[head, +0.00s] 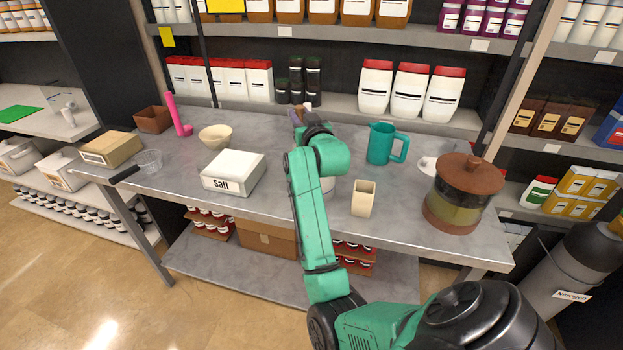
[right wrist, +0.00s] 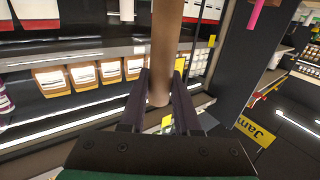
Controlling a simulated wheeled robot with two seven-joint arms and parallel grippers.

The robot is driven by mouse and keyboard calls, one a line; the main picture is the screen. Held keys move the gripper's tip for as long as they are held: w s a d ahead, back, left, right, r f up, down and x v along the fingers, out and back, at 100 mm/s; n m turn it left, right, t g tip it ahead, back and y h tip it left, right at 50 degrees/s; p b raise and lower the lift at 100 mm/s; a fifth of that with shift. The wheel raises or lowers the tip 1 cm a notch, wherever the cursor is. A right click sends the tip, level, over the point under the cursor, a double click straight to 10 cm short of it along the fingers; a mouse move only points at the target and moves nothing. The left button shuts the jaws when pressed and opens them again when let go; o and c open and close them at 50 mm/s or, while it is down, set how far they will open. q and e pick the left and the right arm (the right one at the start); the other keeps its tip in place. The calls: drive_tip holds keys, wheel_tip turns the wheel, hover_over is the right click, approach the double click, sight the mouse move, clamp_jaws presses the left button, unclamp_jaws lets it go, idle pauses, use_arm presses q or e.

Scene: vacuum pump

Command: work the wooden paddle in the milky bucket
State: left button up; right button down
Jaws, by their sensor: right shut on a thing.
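My right arm reaches across the table, and its gripper (head: 299,116) is over the back middle of the tabletop. In the right wrist view my right gripper (right wrist: 162,85) is shut on the brown wooden handle of the paddle (right wrist: 166,45), whose rounded end shows between the fingers. My left gripper is in neither view.
On the table (head: 270,208), a white salt box (head: 233,173) and a bowl (head: 215,137) are left of my arm. A beige cup (head: 363,198), a teal jug (head: 382,143) and a large lidded glass jar (head: 455,200) are on the right. Shelves of goods stand behind.

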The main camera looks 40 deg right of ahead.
drive_tip(key=shift+s, duration=0.1)
drive_tip(key=v, duration=0.2)
drive_tip(key=p+v, duration=0.1)
drive_tip(key=v, duration=0.1)
drive_tip(key=shift+s+d, duration=0.2)
drive_tip(key=shift+d, duration=0.3)
drive_tip(key=d, duration=0.2)
drive_tip(key=d+p, duration=0.1)
drive_tip(key=d, duration=0.1)
drive_tip(key=shift+s, duration=0.35)
